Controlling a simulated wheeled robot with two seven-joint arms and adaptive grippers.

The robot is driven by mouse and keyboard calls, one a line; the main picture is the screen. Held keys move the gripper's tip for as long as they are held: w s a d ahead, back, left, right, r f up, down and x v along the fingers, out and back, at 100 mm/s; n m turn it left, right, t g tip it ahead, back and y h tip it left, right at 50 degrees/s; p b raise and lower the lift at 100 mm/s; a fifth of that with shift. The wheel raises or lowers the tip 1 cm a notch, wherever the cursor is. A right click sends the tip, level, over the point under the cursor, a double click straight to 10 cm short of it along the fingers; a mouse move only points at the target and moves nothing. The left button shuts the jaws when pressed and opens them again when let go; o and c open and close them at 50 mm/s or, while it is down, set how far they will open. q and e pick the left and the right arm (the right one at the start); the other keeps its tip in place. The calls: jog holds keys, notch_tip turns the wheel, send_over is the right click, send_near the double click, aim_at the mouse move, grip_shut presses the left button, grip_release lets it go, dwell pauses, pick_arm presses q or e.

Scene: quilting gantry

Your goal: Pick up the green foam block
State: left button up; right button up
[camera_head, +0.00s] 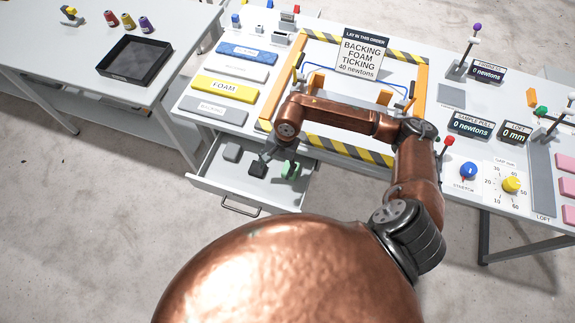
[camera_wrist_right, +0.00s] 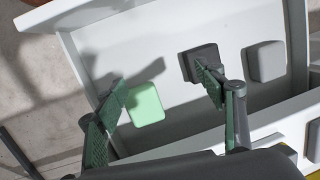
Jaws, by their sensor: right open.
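The green foam block (camera_wrist_right: 146,105) lies in the open drawer (camera_head: 217,183). In the wrist view it is between my right gripper's fingers, closer to the left finger, which overlaps its left edge. My right gripper (camera_wrist_right: 160,78) is open and holds nothing. In the head view the right gripper (camera_head: 278,160) hangs over the drawer, and the green block (camera_head: 294,170) shows partly behind a finger. Whether a finger touches the block I cannot tell. My left gripper is not in view.
A dark block (camera_wrist_right: 188,66) lies by the right finger, and a grey block (camera_wrist_right: 265,61) lies farther right. The drawer walls stand close around. Above the drawer is the table with a striped frame (camera_head: 420,90) and a yellow FOAM plate (camera_head: 225,89).

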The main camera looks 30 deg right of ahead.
jog(key=d, duration=0.2)
jog(key=w+d+f+h, duration=0.1)
jog(key=d, duration=0.1)
jog(key=d+h, duration=0.1)
jog(key=d, duration=0.1)
jog(key=shift+w+d+f+n, duration=0.15)
jog(key=shift+w+d+n, duration=0.1)
jog(key=shift+n, duration=0.05)
jog(key=f, duration=0.4)
jog(key=s+f, duration=0.1)
jog(key=f, duration=0.1)
jog(key=shift+d, duration=0.15)
jog(key=shift+w+f, duration=0.1)
jog(key=shift+f, duration=0.4)
jog(key=shift+c, duration=0.5)
jog(key=c, duration=0.7)
